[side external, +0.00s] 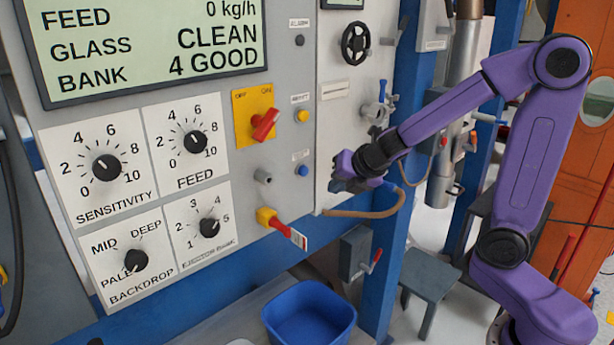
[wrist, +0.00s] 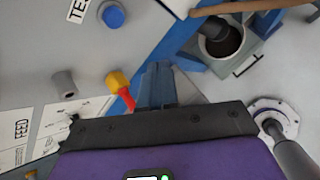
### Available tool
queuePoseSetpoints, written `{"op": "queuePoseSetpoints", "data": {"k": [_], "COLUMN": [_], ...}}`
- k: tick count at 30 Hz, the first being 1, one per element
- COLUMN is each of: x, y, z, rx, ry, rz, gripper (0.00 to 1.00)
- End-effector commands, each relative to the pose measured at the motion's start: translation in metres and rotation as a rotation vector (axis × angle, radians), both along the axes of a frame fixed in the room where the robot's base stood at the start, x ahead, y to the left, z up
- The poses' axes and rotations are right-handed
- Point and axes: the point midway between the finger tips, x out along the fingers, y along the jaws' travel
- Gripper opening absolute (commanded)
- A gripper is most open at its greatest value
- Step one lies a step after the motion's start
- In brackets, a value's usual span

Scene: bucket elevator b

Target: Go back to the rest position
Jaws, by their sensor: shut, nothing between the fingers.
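My gripper (side external: 350,183) is at the end of the purple arm, in front of the right part of the grey control panel (side external: 285,180). In the wrist view my gripper (wrist: 157,85) shows its fingers together, with nothing between them. It appears apart from the panel's knobs and switches. The display on the panel reads feed 0 kg/h, glass CLEAN, bank 4 GOOD.
The panel carries a red switch (side external: 264,124) on a yellow plate, a blue button (side external: 303,170) and a yellow-and-red handle (side external: 280,226). A brown hose (side external: 365,212) hangs just below my gripper. A blue bin (side external: 310,318) and a grey stool (side external: 430,280) stand below.

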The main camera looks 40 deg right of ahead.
Motion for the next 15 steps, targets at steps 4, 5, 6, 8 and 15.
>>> {"op": "queuePoseSetpoints", "data": {"k": [4, 5, 6, 8, 15], "x": [-0.006, -0.009, -0.014, -0.024, -0.081], "y": [0.004, 0.006, 0.008, 0.013, 0.033], "z": [0.0, 0.0, 0.0, -0.002, -0.011], "rx": [0.043, 0.063, 0.095, 0.152, 0.394], "ry": [0.006, 0.007, 0.013, 0.027, 0.134], "rz": [-0.043, -0.063, -0.098, -0.158, -0.451], "gripper": [0.0, 0.0, 0.0, 0.0, 0.0]}}
